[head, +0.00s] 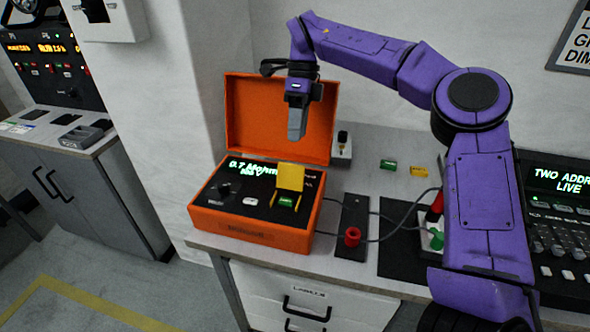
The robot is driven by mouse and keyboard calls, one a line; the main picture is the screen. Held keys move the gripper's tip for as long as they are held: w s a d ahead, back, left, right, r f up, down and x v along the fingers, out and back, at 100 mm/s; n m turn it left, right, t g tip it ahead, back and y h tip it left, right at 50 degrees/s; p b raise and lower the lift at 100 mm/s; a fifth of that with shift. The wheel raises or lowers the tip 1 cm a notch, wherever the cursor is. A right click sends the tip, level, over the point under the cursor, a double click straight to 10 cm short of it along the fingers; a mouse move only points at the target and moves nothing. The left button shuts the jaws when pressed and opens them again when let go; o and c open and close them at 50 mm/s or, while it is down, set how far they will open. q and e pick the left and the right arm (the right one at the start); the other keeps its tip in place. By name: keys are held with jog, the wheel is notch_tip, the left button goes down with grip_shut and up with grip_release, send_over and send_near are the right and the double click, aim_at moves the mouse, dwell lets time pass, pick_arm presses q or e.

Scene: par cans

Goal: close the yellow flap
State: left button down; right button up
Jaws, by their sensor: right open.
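The yellow flap (290,177) stands raised on the panel of an orange case (250,233). A green button (286,202) shows in the yellow frame at its foot. The orange lid (262,118) of the case stands open behind. My right gripper (297,125) points down above the case, in front of the lid and above the flap, apart from it. Its fingers overlap in this view, so the gap between them is hard to see; nothing shows held in it. My left gripper is not in view.
A black strip with a red knob (352,237) and cables lies right of the case. A green block (388,165) and a yellow block (419,171) lie behind on the bench. A console (562,205) stands at the right, a wall behind.

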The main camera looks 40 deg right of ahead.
aim_at(291, 175)
jog(key=b+x, duration=0.1)
jog(key=x, duration=0.7)
jog(key=shift+r, duration=0.1)
grip_shut()
